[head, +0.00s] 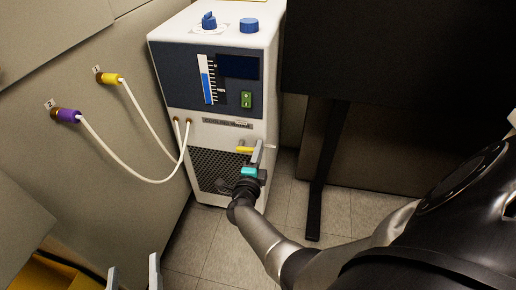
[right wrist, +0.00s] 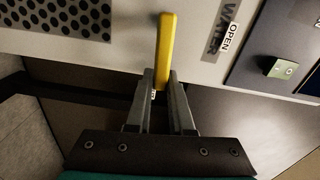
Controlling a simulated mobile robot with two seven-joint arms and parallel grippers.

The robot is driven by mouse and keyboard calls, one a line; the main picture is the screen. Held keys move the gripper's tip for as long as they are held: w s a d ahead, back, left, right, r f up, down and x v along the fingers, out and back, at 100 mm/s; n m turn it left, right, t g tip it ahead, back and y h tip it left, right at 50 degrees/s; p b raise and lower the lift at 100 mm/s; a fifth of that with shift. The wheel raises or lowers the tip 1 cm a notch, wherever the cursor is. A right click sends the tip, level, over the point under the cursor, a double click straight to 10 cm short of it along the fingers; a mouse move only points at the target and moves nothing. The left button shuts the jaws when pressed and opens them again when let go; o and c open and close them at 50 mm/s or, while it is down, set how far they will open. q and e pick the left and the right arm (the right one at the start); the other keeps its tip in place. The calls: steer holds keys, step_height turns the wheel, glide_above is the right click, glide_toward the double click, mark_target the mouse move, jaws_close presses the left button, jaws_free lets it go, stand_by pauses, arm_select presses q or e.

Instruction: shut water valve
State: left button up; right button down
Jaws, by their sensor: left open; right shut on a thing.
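The water valve's yellow handle (head: 244,150) is on the lower front of the white chiller (head: 213,124) and lies about level in the head view. My right gripper (head: 257,156) is at the handle. In the right wrist view its fingers (right wrist: 164,84) are shut on one end of the yellow handle (right wrist: 166,45), whose rest sticks out past the fingertips. An OPEN label (right wrist: 229,37) beside a WATER label is on the panel to the right of the handle. A small label between the fingers is mostly hidden. My left gripper (head: 133,270) is open and empty at the bottom edge, away from the chiller.
Two white hoses run from the chiller to a yellow fitting (head: 108,78) and a purple fitting (head: 68,115) on the left panel. A green switch (head: 246,99) is above the valve. A dark desk leg (head: 326,170) stands right of the chiller. Tiled floor (head: 222,245) lies in front.

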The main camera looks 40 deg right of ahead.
steer(key=shift+f+m, duration=0.4)
steer(key=shift+m, duration=0.2)
steer(key=c, duration=0.8)
jaws_free()
steer(key=shift+a, duration=0.1)
